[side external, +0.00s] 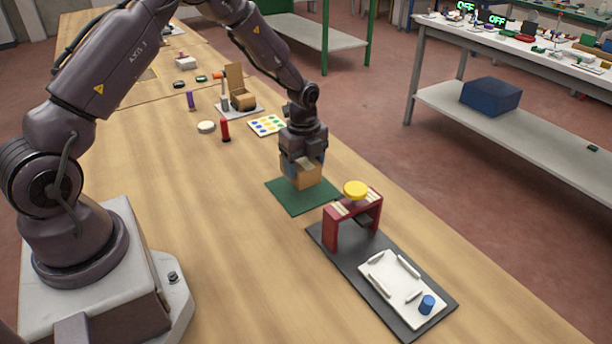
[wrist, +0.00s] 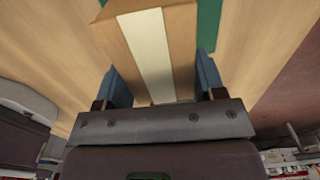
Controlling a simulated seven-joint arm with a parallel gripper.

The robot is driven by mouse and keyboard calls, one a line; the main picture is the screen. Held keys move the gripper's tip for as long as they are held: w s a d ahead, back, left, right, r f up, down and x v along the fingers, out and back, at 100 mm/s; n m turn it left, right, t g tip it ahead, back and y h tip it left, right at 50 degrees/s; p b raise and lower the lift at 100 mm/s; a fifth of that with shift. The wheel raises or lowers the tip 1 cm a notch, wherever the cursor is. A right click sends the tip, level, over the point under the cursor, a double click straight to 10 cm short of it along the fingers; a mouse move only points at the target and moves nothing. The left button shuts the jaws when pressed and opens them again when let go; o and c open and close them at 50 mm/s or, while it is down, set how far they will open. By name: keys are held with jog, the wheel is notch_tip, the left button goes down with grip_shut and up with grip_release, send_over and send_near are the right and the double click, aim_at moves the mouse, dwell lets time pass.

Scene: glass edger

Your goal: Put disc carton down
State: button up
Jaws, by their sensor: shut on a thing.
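The disc carton (side external: 307,174) is a small brown box held by my gripper (side external: 301,170) over the green mat (side external: 290,200) on the wooden bench. In the wrist view the carton (wrist: 188,45) shows a pale strip (wrist: 152,60) along its face, and the blue fingers of my gripper (wrist: 163,85) are shut on its two sides. A piece of the green mat (wrist: 208,25) shows past the carton. Whether the carton's underside touches the mat or hangs just above it, I cannot tell.
A red stand with a yellow knob (side external: 355,190) is close by at the right, on a dark base with a white tray (side external: 395,284) and a blue cylinder (side external: 427,305). A card of coloured dots (side external: 267,125), a red cylinder (side external: 225,131) and an open box (side external: 241,98) stand behind.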

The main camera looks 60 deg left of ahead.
jog(key=shift+w+f, duration=0.25)
jog(key=shift+f, duration=0.05)
jog(key=shift+w+a+f, duration=0.1)
jog(key=shift+w+f, duration=0.05)
jog(key=shift+f, duration=1.5)
jog(key=shift+f, duration=0.2)
jog(key=o, duration=0.9)
jog(key=shift+r, duration=0.1)
